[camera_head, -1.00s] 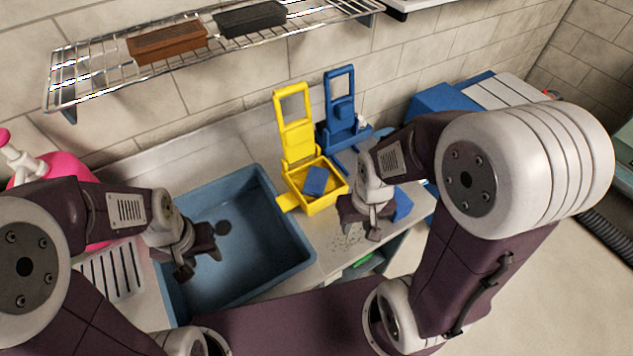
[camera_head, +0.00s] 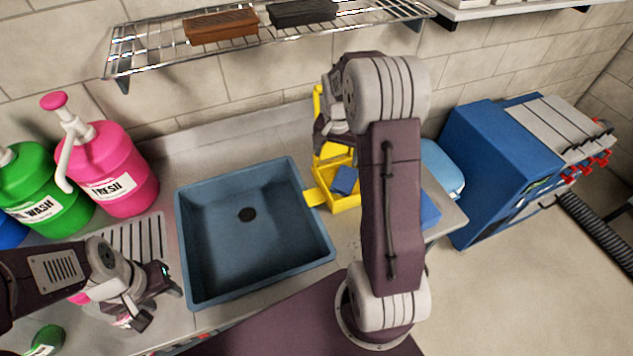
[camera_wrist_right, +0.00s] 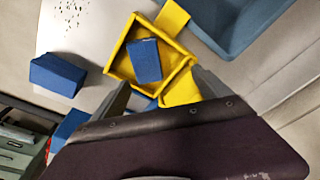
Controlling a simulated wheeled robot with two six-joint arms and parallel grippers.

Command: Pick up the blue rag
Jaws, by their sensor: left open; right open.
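A blue block-like piece (camera_head: 344,180) lies in the yellow tray (camera_head: 350,203) right of the sink; it also shows in the right wrist view (camera_wrist_right: 145,60). A second blue piece (camera_wrist_right: 57,74) lies on the counter outside the tray, and part of it shows in the head view (camera_head: 429,209). I cannot tell which of these, if either, is the rag. My right gripper (camera_wrist_right: 160,92) is open and empty, above the back of the yellow tray. My left gripper (camera_head: 157,303) is open and empty over the drainboard, left of the sink.
A blue-grey sink (camera_head: 215,275) is empty. Pink (camera_head: 110,165) and green (camera_head: 40,190) pump jugs stand at the left. A wire shelf (camera_head: 150,47) holds a brown brush (camera_head: 221,26) and a black one (camera_head: 301,11). A blue machine (camera_head: 485,150) stands at the right.

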